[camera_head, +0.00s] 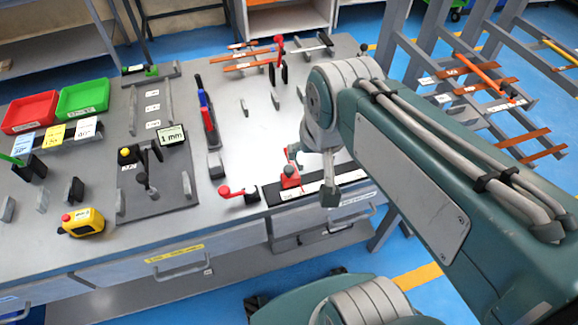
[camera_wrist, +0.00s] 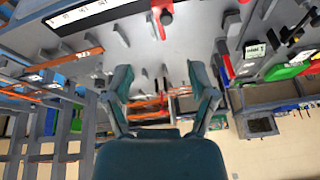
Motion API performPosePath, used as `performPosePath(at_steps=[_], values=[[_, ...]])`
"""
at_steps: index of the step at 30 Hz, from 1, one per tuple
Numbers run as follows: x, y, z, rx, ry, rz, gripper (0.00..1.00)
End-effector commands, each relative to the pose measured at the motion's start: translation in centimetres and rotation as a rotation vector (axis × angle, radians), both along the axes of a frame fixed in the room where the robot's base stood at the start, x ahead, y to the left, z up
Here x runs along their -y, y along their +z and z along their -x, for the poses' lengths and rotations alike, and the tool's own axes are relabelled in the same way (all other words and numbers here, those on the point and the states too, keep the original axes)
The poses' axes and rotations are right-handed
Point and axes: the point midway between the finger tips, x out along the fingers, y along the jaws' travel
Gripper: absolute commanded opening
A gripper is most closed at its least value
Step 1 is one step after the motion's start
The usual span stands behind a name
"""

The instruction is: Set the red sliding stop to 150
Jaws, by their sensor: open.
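The red sliding stop (camera_head: 290,178) stands upright on the black-and-white scale rail (camera_head: 328,189) at the bench's front edge, near the rail's left end. In the wrist view, a red part that looks like the stop (camera_wrist: 162,12) shows at the top edge, beside the end of the rail (camera_wrist: 92,14). The scale numbers are too small to read. My gripper (camera_wrist: 165,75) is open and empty, its two teal fingers spread wide. The stop is beyond the fingertips and not between them.
A red-handled lever (camera_head: 237,191) lies just left of the rail. A yellow box (camera_head: 82,222), a red bin (camera_head: 30,112) and a green bin (camera_head: 83,97) are at the left. The bench's middle is mostly clear.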

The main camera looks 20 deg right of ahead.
Motion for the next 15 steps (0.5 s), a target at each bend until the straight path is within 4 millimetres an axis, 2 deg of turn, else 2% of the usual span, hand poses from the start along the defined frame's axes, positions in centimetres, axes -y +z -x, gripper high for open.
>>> performPosePath(at_steps=[9,15], values=[[-0.1,-2.8,-6.6,-0.224,-0.333,-0.088,0.73],[-0.1,-5.3,-9.8,-0.328,-0.518,-0.106,0.73]])
